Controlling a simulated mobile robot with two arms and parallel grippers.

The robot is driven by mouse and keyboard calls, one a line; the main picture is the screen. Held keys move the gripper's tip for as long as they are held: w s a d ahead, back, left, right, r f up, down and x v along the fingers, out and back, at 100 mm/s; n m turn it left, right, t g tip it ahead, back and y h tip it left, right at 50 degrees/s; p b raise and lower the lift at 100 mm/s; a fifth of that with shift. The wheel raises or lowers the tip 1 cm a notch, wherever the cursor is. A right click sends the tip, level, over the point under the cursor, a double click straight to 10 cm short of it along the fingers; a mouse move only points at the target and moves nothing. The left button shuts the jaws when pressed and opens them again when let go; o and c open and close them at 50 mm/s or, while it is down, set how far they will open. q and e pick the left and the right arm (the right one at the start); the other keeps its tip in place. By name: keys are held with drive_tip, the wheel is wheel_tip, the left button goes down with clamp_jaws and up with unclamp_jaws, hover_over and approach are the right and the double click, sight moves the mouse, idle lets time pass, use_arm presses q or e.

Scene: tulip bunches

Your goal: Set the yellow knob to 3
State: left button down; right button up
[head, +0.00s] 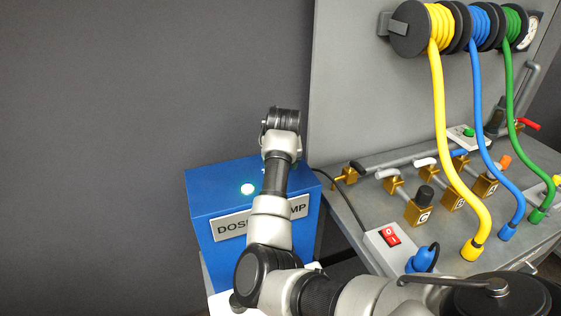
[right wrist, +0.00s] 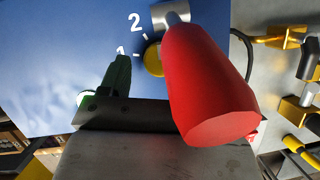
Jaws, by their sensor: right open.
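In the right wrist view, the yellow knob (right wrist: 153,59) shows only as a sliver on the blue panel, beside the printed marks 1 and 2. A large red tapered grip (right wrist: 207,95) on a silver stem covers most of it, so its pointer and setting are hidden. My right gripper (right wrist: 135,72) is open close over the panel. One dark finger shows left of the knob; the other is hidden behind the red grip. In the head view my arm reaches over the blue dosing pump box (head: 208,190) and hides the knob. My left gripper is not in view.
To the right, a grey bench (head: 345,195) carries brass valves (head: 418,207), a red switch (head: 390,236) and yellow, blue and green hoses (head: 447,130). Left of the box only bare dark wall shows.

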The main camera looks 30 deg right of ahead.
drive_tip(key=shift+w+f, duration=0.15)
drive_tip(key=shift+f, duration=0.3)
drive_tip(key=shift+d, duration=0.1)
drive_tip(key=c, duration=0.9)
drive_tip(key=m+b, duration=0.1)
drive_tip(key=m+h+b, duration=0.1)
drive_tip(key=shift+w+a+f+m+b, duration=0.15)
drive_tip(key=shift+a+f+m+b, duration=0.1)
drive_tip(key=shift+m+b, duration=0.1)
drive_tip(key=shift+d+r+m+g+b, duration=0.1)
drive_tip(key=shift+r+m+g+b, duration=0.1)
drive_tip(key=shift+m+g+b, duration=0.5)
drive_tip(key=shift+t+h, duration=0.3)
drive_tip(key=o, duration=0.9)
